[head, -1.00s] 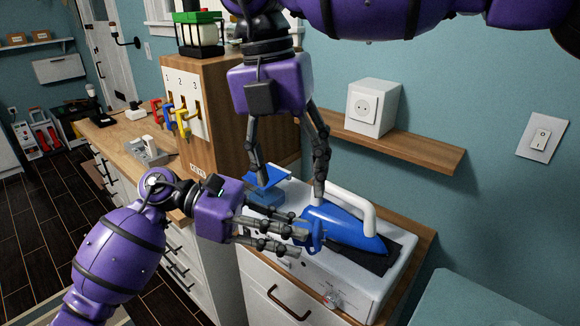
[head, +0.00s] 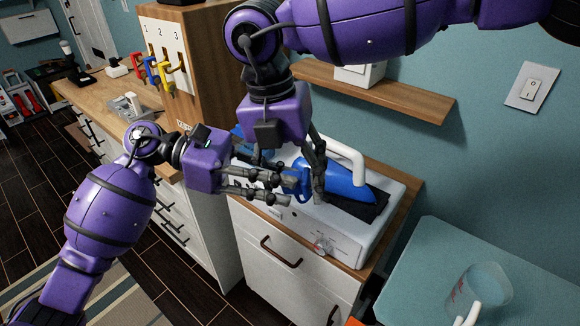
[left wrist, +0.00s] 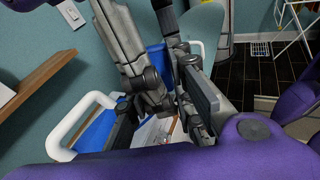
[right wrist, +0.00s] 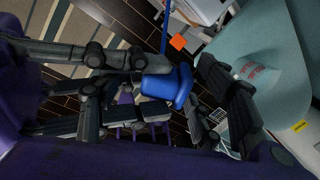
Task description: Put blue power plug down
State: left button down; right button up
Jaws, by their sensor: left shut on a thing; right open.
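The blue power plug (head: 296,182) is in my left gripper (head: 281,188), whose fingers close on it from the left, above the white appliance. In the right wrist view the plug (right wrist: 165,88) shows clearly, with a blue strip rising behind it. My right gripper (head: 311,178) is open and points down from above, its fingers around the plug area; whether they touch it I cannot tell. In the left wrist view, the fingers of both grippers overlap and hide most of the plug.
A wooden shelf (head: 400,96) is on the wall behind. A teal table (head: 425,275) with a clear jug (head: 480,290) stands at lower right.

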jog(key=shift+a, duration=0.1)
jog(key=c, duration=1.3)
pick_arm(q)
jog(key=c, duration=1.5)
grip_release()
pick_arm(e)
jog(key=shift+o, duration=0.2)
pick_arm(q)
jog(key=shift+o, duration=0.2)
